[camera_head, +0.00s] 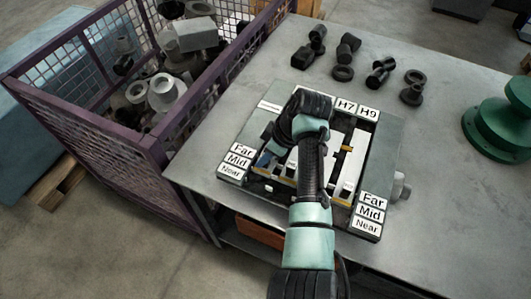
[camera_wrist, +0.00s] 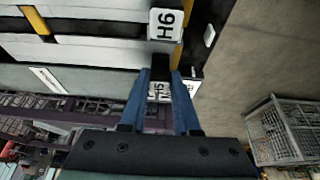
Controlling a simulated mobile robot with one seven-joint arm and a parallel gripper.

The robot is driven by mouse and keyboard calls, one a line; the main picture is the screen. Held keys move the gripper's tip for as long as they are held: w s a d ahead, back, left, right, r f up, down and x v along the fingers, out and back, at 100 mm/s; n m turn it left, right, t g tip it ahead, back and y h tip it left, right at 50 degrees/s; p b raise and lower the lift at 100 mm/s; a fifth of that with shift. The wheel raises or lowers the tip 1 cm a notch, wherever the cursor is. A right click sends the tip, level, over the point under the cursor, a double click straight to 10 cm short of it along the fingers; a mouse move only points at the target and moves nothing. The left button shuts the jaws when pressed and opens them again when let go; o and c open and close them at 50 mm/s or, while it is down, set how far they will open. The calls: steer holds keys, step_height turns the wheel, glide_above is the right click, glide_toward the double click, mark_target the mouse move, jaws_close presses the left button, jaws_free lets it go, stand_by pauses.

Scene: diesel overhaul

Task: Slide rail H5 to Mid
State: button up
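In the head view, a grey fixture (camera_head: 228,184) with pale rails (camera_head: 335,165) stands on the table, marked Far, Mid and Near on both sides. My arm covers its middle and the H5 end label. In the wrist view, the two blue fingers of my gripper (camera_wrist: 161,76) stand apart, one on each side of a dark piece (camera_wrist: 161,75). A white label reading H5 (camera_wrist: 159,91) shows between them. Whether the fingers press on the dark piece is not clear. The H5 rail's position against the marks is hidden in the head view.
A purple mesh bin (camera_head: 120,140) of metal parts stands against the table's left side. Several dark fittings (camera_head: 345,50) lie behind the fixture. A green part (camera_head: 500,120) stands at the right.

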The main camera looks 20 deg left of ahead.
steer(key=shift+o, duration=1.1)
steer(key=shift+r, duration=0.1)
steer(key=shift+o, duration=0.7)
steer(key=shift+w+f, duration=0.15)
steer(key=shift+f, duration=0.05)
steer(key=shift+r, duration=0.1)
steer(key=b+v, duration=0.2)
steer(key=v, duration=1.1)
steer(key=shift+b, duration=0.3)
